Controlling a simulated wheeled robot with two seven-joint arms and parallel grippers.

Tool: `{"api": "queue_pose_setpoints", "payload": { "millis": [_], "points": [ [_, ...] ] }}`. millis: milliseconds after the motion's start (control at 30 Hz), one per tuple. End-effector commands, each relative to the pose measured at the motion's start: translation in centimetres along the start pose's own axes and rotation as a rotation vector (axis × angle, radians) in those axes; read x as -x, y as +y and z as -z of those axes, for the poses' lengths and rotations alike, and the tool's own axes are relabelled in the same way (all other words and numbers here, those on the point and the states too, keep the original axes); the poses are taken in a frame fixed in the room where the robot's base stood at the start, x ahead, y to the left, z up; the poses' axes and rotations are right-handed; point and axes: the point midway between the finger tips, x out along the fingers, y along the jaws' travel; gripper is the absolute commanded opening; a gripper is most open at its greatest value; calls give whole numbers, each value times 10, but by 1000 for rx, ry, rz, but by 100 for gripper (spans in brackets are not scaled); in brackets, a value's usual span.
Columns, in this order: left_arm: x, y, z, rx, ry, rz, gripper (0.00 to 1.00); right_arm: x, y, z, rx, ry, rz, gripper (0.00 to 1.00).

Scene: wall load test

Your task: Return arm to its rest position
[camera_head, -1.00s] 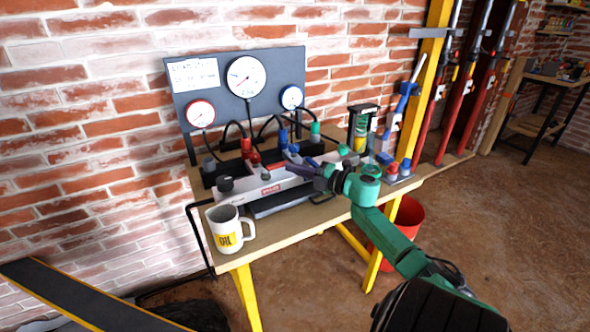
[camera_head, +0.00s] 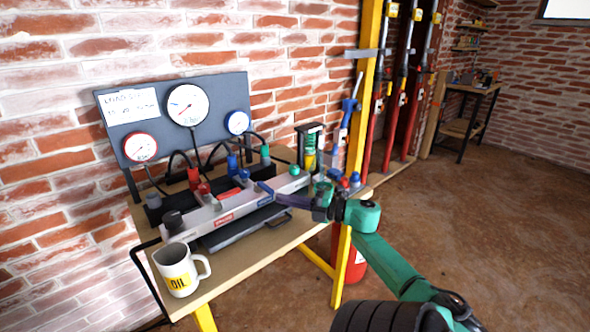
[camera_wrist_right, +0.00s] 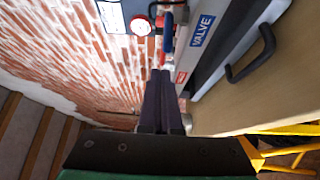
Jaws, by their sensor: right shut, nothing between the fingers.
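My right arm, green with dark joints, reaches in from the lower right of the head view. My right gripper (camera_head: 283,199) is shut and empty, its dark fingers pointing left over the right part of the grey valve block (camera_head: 205,215). In the right wrist view the closed fingers (camera_wrist_right: 160,80) point up the picture beside the block, which carries a blue VALVE label (camera_wrist_right: 203,30). I cannot tell whether the fingertips touch anything. My left gripper is not in view.
The wooden bench (camera_head: 225,272) has yellow legs. A white OIL mug (camera_head: 178,268) stands at its front left. A gauge board (camera_head: 160,120) stands behind, against the brick wall. A red bucket-like container (camera_head: 355,262) is below. Open floor (camera_head: 480,220) lies right.

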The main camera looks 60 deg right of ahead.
Motion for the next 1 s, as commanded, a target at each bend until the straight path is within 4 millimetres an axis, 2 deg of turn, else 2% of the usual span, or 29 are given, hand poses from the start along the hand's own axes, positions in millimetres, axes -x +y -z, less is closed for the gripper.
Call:
{"api": "queue_pose_setpoints", "payload": {
  "millis": [100,233,1000],
  "points": [
    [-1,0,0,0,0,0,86,20,0,0,-1,0,0,0],
    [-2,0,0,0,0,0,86,28,1,1,1,1,-2,0],
    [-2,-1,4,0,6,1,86,28,1,1,0,1,-1,0]
  ]
}}
